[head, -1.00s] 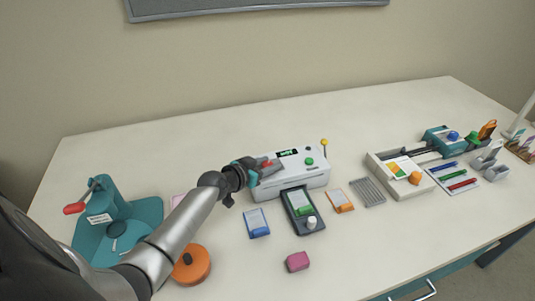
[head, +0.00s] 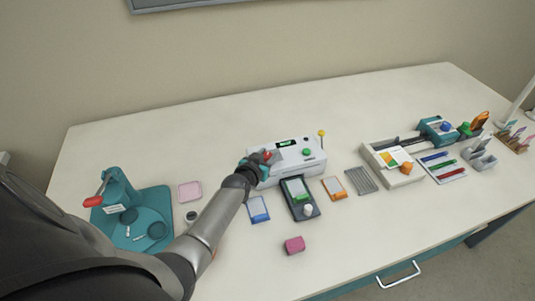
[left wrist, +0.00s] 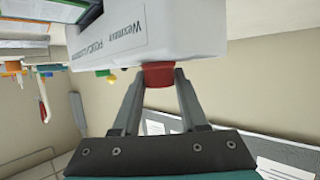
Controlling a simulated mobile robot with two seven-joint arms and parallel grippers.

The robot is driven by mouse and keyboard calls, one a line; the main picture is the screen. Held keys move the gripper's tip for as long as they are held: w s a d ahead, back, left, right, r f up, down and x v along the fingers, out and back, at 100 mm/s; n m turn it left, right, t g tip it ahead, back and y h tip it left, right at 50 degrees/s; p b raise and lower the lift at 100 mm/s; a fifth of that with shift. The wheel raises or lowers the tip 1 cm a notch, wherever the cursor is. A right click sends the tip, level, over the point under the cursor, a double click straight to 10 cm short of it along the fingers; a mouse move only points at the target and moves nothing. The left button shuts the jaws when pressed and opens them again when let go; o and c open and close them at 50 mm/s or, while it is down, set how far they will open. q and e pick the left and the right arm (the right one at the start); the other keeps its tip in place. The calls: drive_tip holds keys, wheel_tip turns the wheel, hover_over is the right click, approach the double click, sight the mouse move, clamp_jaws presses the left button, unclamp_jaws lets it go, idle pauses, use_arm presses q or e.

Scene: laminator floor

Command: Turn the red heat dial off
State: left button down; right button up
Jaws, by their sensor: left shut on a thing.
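The white laminator (head: 313,171) stands near the middle of the table, with a small dark display with green characters (head: 285,143) and a green button (head: 306,152) on top. Its red heat dial (head: 267,155) is at the left end of the top, partly covered by my left gripper (head: 260,163). In the left wrist view, the red dial (left wrist: 158,74) sits between the fingertips, and my left gripper (left wrist: 160,78) is shut on it. The dial's pointer and markings cannot be read. My right gripper is not in view.
A teal press with a red handle (head: 96,201) stands at the left. In front of the laminator are a blue card (head: 258,209), a dark device (head: 313,211), an orange card (head: 334,189) and a pink block (head: 294,245). A trimmer (head: 400,178) is to the right.

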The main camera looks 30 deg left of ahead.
use_arm(q)
drive_tip(key=shift+r, duration=0.1)
drive_tip(key=shift+c, duration=2.3)
unclamp_jaws()
drive_tip(key=shift+s, duration=0.15)
drive_tip(key=shift+s, duration=0.25)
drive_tip(key=p+v, duration=0.3)
drive_tip(key=v, duration=1.1)
drive_tip(key=shift+s+r+p, duration=0.15)
drive_tip(key=shift+r+p, duration=0.1)
drive_tip(key=shift+p, duration=0.1)
drive_tip(key=shift+s, duration=0.1)
